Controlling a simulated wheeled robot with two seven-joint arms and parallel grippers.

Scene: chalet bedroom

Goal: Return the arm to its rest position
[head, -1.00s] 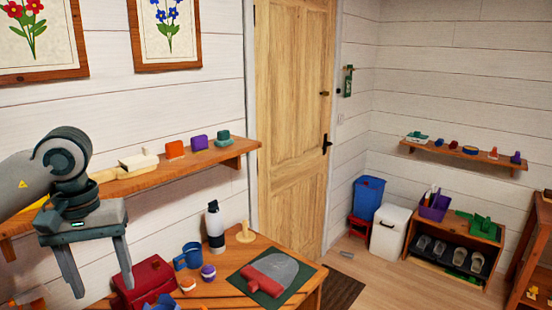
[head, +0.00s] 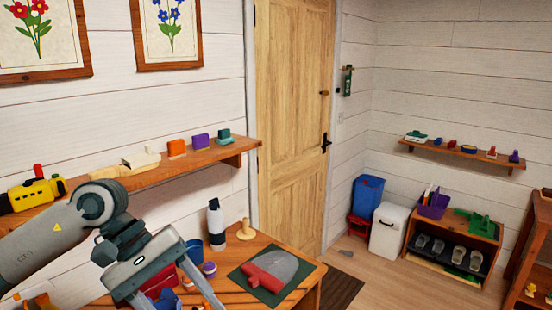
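My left gripper (head: 170,302) hangs over the near left part of the wooden table, with its two fingers spread apart and pointing down. Nothing shows between the fingers, though their tips reach the lower edge of the picture. The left arm comes in from the left, below the wall shelf. Behind the gripper, a red box (head: 163,283) and a blue mug (head: 194,251) are partly hidden. My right gripper does not show.
The table (head: 311,275) bears a bottle (head: 216,225), a wooden peg stand (head: 245,231), a purple ball-like item (head: 209,269) and a dark green mat (head: 245,286). The wall shelf (head: 197,158) holds a yellow toy (head: 38,191) and several blocks.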

